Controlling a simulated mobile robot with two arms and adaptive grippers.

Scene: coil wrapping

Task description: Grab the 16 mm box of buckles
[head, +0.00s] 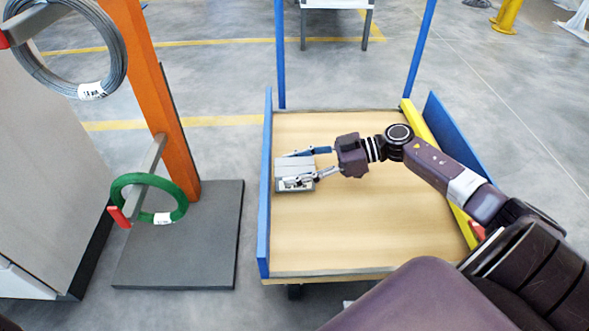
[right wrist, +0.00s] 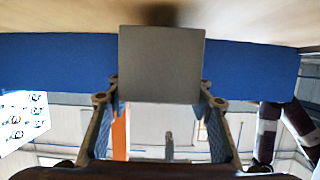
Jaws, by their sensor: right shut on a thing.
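A small grey box (head: 294,169) with a pale label on its near side is at the left part of the wooden cart top (head: 370,235). I cannot read a size on it. My right gripper (head: 303,168) reaches in from the right with one finger on the far side of the box and one on the near side, shut on it. In the right wrist view the plain grey face of the box (right wrist: 161,64) sits between the two fingers (right wrist: 160,108), close to the wooden surface. I cannot tell whether it touches the wood. My left gripper is not in view.
The cart has a blue left side wall (head: 265,190), a blue right wall (head: 460,140) with a yellow bar (head: 412,115), and blue posts behind. The rest of its top is clear. Left stands an orange post (head: 150,85) holding a green coil (head: 178,187) and a grey coil (head: 117,55).

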